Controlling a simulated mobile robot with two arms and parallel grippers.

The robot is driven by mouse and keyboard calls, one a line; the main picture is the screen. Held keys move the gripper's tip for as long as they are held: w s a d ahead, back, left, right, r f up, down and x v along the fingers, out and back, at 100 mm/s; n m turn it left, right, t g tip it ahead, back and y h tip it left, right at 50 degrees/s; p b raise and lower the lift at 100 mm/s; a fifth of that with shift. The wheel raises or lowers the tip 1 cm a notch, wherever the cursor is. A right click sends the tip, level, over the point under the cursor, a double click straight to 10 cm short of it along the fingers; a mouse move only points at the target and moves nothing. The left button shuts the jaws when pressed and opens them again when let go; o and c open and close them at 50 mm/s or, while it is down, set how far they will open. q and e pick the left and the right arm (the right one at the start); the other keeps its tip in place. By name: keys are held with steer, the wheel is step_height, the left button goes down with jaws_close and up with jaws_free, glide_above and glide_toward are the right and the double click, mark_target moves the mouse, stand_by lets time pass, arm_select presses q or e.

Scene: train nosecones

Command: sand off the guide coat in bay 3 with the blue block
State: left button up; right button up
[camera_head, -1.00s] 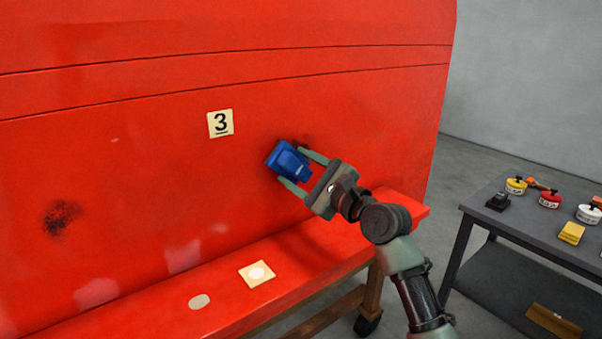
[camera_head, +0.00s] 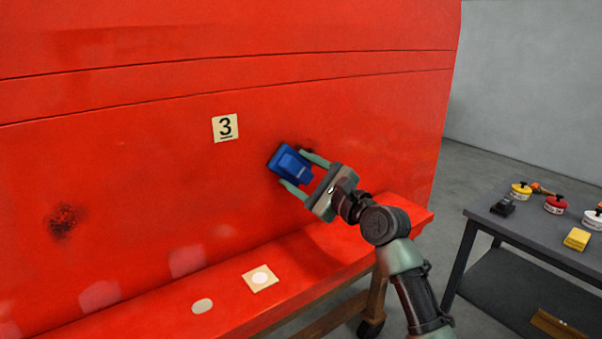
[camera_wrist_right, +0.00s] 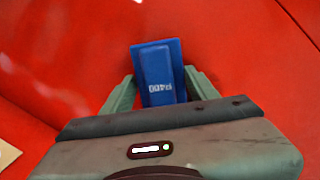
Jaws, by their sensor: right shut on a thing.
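The blue block (camera_head: 289,164) is between the fingers of my right gripper (camera_head: 304,173), which is shut on it. In the right wrist view the block (camera_wrist_right: 158,75) shows pale lettering and lies against or very near the red panel. The bay 3 label (camera_head: 225,127) is on the red panel (camera_head: 150,160), up and left of the block. A dark speckled guide coat patch (camera_head: 62,221) is at the panel's lower left. A small dark smudge (camera_head: 306,148) shows just beside the block, partly hidden by the gripper. My left gripper is not in view.
A red ledge (camera_head: 225,290) runs below the panel, with a square card (camera_head: 260,278) and a pale oval spot (camera_head: 202,306). Paler patches (camera_head: 187,260) mark the lower panel. A grey cart (camera_head: 530,232) at right holds tins, a black block (camera_head: 503,207) and a yellow block (camera_head: 577,239).

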steer(key=shift+w+a, duration=0.2)
steer(key=shift+w, duration=0.1)
